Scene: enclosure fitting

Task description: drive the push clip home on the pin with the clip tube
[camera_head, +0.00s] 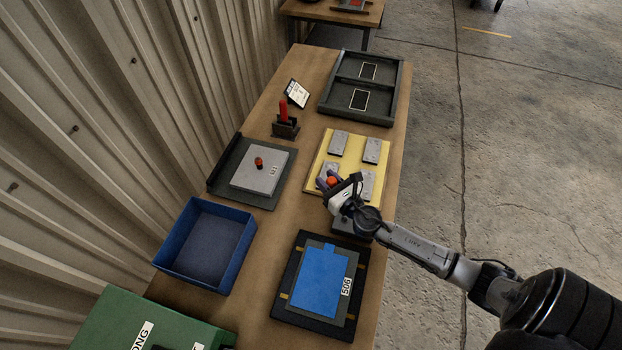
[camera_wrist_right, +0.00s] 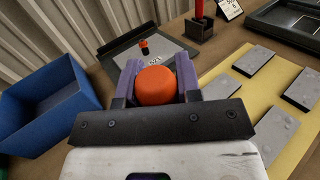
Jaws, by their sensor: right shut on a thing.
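My right gripper (camera_head: 338,190) has its purple fingers closed on an orange round-topped piece (camera_wrist_right: 156,86), which also shows in the head view (camera_head: 332,181). Its lower part is hidden, so I cannot tell for sure that it is the clip tube. The gripper is above the near end of the yellow mat. A light grey plate (camera_head: 260,172) lies on a dark tray to the left, with a small red-orange piece (camera_head: 259,162) standing on it, probably the push clip on the pin. The pin itself is hidden. My left gripper is not in view.
A red rod (camera_head: 283,110) stands in a dark holder beyond the plate. Several grey blocks lie on the yellow mat (camera_head: 322,152). A blue bin (camera_head: 241,265), a blue panel (camera_head: 320,280) and a dark two-bay tray (camera_head: 326,108) are around. A dark block (camera_head: 345,229) is near the gripper.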

